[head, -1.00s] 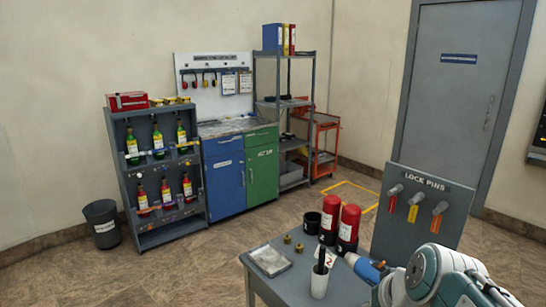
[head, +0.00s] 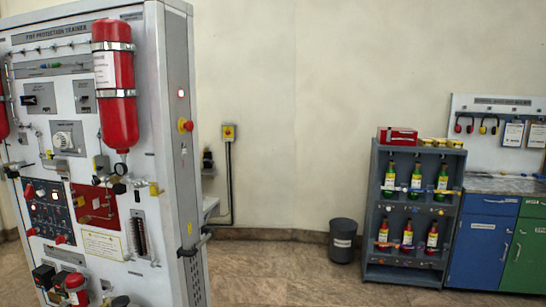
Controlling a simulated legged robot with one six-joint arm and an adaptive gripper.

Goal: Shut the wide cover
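A tall grey trainer cabinet (head: 172,130) stands at the left, its front panel turned partly toward me. A large red cylinder (head: 115,85) is strapped to the upper part of the panel. Below are a dark switch panel (head: 47,212), a red recessed-looking panel (head: 95,207) and a white label plate (head: 103,244). I cannot tell which part, if any, is the wide cover, nor whether a cover stands open. The cabinet's left part is cut off by the picture edge. My gripper is not in this view.
A grey bottle rack (head: 371,215) stands against the wall on the right, beside a blue and green cupboard (head: 483,240). A dark bin (head: 343,240) stands left of the rack. The floor (head: 300,278) between the trainer and the rack is clear.

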